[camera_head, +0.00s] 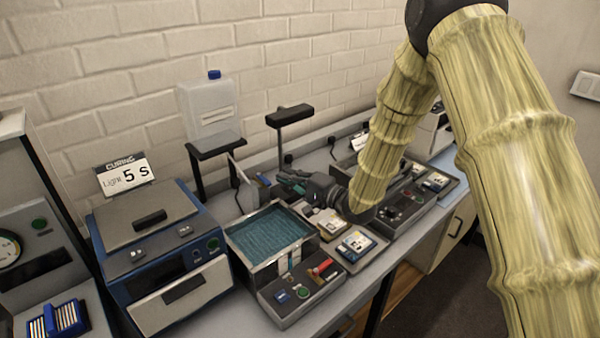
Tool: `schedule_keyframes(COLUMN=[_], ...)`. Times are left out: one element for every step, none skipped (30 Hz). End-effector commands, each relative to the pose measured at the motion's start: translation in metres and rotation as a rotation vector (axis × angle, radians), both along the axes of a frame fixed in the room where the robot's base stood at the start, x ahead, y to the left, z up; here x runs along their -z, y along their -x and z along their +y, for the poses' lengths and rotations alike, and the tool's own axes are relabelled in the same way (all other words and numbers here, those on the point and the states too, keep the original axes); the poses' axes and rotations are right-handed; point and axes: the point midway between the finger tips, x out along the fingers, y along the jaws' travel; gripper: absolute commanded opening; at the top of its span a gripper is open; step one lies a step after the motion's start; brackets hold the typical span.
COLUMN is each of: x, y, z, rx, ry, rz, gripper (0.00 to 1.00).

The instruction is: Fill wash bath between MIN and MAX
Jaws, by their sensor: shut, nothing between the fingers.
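A pale container (207,108) with a blue cap stands on a black stand behind the bath. My gripper (284,181) is shut and empty, above the bath's back right corner.
A blue and grey curing unit (157,250) with a "Light 5 s" sign (125,175) stands left of the bath. A black-topped post (289,115) rises behind. Trays with small devices (357,244) lie to the right, below my arm. A brick wall closes the back.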

Motion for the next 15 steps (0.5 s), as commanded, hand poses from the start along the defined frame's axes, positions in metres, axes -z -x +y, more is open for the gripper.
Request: schedule_keyframes(x=[-0.002,-0.002,-0.002,-0.001,-0.001,-0.001,-0.001,0.0,0.0,0.0,0.0,0.0,0.0,0.0,0.0], y=[0.003,0.005,0.006,0.007,0.008,0.01,0.01,0.011,0.011,0.011,0.012,0.012,0.012,0.012,0.012], z=[0.005,0.007,0.009,0.011,0.012,0.013,0.014,0.014,0.015,0.015,0.016,0.016,0.016,0.016,0.016], rx=[-0.002,-0.001,-0.001,-0.001,-0.001,0.0,0.0,0.0,0.0,0.0,0.0,0.001,0.001,0.001,0.001], ry=[0.001,0.001,0.0,0.0,0.0,0.0,0.0,-0.001,-0.001,-0.001,0.0,0.0,0.0,0.0,0.0], rz=[0.001,0.001,0.0,0.0,0.0,0.0,0.0,0.001,0.001,0.001,0.0,0.0,0.0,0.0,0.0], gripper=[0.0,0.0,0.0,0.0,0.0,0.0,0.0,0.0,0.0,0.0,0.0,0.0,0.0,0.0,0.0])
